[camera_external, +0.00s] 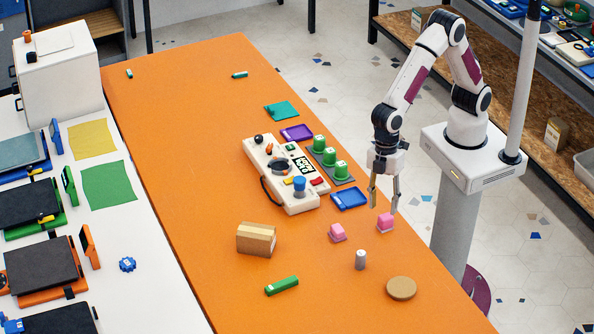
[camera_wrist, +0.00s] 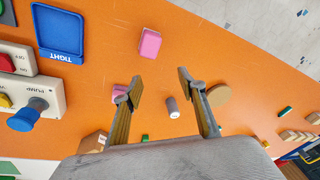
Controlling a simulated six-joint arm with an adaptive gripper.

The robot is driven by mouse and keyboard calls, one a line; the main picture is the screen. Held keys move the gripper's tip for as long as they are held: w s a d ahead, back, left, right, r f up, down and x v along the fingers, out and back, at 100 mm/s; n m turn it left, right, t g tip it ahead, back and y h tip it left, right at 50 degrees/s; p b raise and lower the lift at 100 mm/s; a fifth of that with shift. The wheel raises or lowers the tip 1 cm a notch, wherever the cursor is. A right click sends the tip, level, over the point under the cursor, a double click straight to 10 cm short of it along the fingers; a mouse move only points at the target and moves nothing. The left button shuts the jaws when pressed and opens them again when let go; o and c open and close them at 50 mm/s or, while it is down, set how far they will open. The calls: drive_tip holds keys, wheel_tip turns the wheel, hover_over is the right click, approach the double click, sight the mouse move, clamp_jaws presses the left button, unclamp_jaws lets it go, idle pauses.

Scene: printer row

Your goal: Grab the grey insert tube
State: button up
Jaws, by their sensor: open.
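The grey insert tube (camera_external: 361,261) is a small upright cylinder with a light top, standing on the orange table. In the wrist view the tube (camera_wrist: 173,108) appears in the gap between my fingers, beyond them and apart from both. My gripper (camera_external: 384,206) is open and empty, pointing down above the table's right side. In the external view it is above and to the right of the tube. Both fingers also show in the wrist view (camera_wrist: 160,82).
Two pink blocks (camera_external: 385,221) (camera_external: 337,232) stand near the tube, one beneath my gripper. A round tan disc (camera_external: 401,288), cardboard box (camera_external: 257,239), green bar (camera_external: 282,286), blue tray (camera_external: 349,198) and control panel (camera_external: 285,172) surround this area. Bare orange table lies between them.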

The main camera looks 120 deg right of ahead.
sight(362, 252)
drive_tip(key=shift+n+t+y, duration=0.4)
drive_tip(key=shift+n, duration=0.4)
drive_tip(key=w+a+f, duration=0.1)
drive_tip(key=w, duration=0.1)
drive_tip(key=w+a+f, duration=0.1)
drive_tip(key=w+a, duration=0.1)
drive_tip(key=w+a+f, duration=0.1)
drive_tip(key=w+a, duration=0.1)
drive_tip(key=shift+w+a+f, duration=0.15)
drive_tip(key=shift+f, duration=0.25)
drive_tip(key=w+r, duration=0.1)
drive_tip(key=w+a+n+t, duration=0.1)
drive_tip(key=w, duration=0.1)
drive_tip(key=w+a+r+n, duration=0.1)
drive_tip(key=shift+w+r+y, duration=0.3)
drive_tip(key=shift+y, duration=0.1)
drive_tip(key=shift+a+f, duration=0.1)
drive_tip(key=shift+f, duration=0.05)
drive_tip(key=shift+x, duration=1.2)
drive_tip(key=shift+x, duration=2.55)
drive_tip(key=shift+a, duration=0.1)
clamp_jaws()
